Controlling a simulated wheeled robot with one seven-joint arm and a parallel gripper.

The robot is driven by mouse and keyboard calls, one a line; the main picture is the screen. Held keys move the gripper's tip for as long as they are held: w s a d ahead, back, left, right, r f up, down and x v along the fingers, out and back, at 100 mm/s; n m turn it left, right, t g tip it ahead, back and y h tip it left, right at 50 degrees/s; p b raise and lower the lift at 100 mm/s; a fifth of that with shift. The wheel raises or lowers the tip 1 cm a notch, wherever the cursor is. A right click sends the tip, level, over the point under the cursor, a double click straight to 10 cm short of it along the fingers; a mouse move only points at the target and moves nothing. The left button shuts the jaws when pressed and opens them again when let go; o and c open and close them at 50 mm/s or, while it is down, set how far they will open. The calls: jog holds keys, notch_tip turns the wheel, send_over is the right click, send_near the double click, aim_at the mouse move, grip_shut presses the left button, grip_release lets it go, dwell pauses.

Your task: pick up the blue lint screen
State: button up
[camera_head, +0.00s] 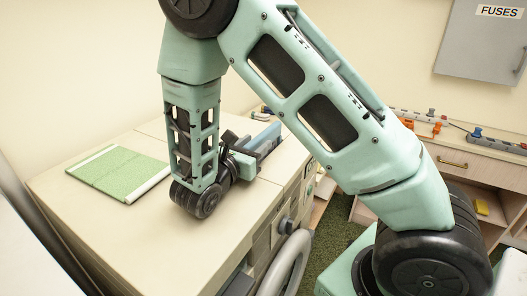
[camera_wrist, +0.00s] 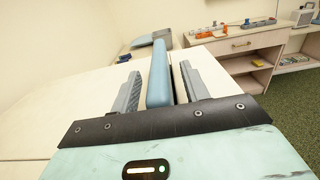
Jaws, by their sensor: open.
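The blue lint screen (camera_head: 268,138) stands on edge at the far right of the pale machine top in the head view. My gripper (camera_head: 243,160) reaches it from the left, low over the top. In the wrist view the lint screen (camera_wrist: 159,72) is a narrow upright blue slab between the two grey fingers of my gripper (camera_wrist: 160,82). The fingers are open, one on each side, with a thin gap visible beside the slab.
A green mat with white edges (camera_head: 120,172) lies on the left of the machine top (camera_head: 150,235). A wooden bench (camera_head: 470,160) with power strips and orange items stands at right. A grey fuse box (camera_head: 483,40) hangs on the wall. The front of the machine top is clear.

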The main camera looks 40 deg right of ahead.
grip_shut()
jog(key=shift+r, duration=0.1)
